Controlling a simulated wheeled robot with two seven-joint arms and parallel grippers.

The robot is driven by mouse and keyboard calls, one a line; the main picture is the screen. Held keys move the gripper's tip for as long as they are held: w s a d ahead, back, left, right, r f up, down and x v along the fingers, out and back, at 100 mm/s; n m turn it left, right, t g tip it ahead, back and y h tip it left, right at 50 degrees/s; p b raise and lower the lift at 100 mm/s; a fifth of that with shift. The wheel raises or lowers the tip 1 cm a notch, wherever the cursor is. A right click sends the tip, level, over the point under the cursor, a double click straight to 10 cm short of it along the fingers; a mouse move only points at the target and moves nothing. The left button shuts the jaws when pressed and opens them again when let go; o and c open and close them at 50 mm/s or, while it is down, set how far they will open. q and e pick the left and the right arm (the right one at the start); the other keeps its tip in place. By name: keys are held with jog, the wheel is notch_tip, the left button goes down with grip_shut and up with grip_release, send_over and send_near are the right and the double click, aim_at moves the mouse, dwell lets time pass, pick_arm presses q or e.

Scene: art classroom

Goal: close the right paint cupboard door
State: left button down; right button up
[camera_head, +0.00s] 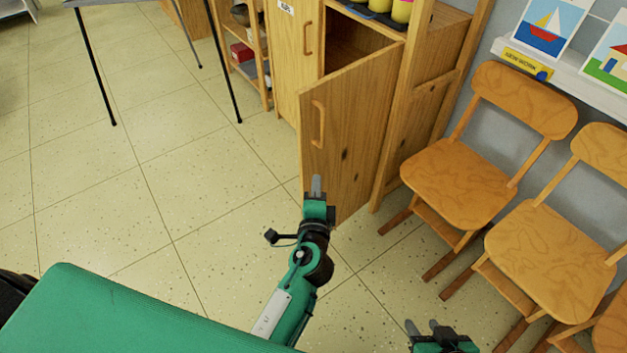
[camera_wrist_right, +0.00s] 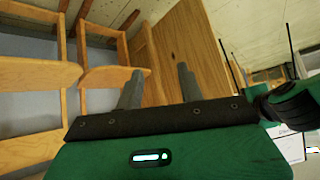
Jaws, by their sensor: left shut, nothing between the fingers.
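The left door (camera_head: 293,50) looks shut. My left gripper (camera_head: 317,187) is shut and empty, close to the door's lower free edge; I cannot tell whether it touches. My right gripper (camera_head: 424,328) is open and empty, low in the head view, away from the door. Its spread fingers also show in the right wrist view (camera_wrist_right: 159,86).
Wooden chairs (camera_head: 457,182) line the wall right of the cupboard. A small shelf (camera_head: 252,52) with boxes stands left of it. Thin dark easel-like legs (camera_head: 95,70) stand on the tiled floor at upper left. The floor left of the door is clear.

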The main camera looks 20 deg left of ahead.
pick_arm(q)
send_near(308, 140)
jog(key=w+d, duration=0.2)
jog(key=w, duration=0.2)
jog(key=shift+w+a+p, duration=0.25)
jog(key=shift+w+a, duration=0.15)
jog(key=shift+a, duration=0.45)
jog(key=shift+w+a+p, duration=0.2)
jog(key=shift+w+a, duration=0.25)
jog(key=shift+a, duration=0.45)
pick_arm(e)
jog(key=shift+s+d+r+g+h, duration=0.1)
jog(key=shift+s+d+g+h, duration=0.15)
jog(key=shift+d, duration=0.25)
jog(key=shift+s+d+r+g+h, duration=0.15)
jog(key=shift+s+d+g, duration=0.15)
jog(key=shift+d, duration=0.2)
pick_arm(q)
jog(key=shift+a, duration=0.1)
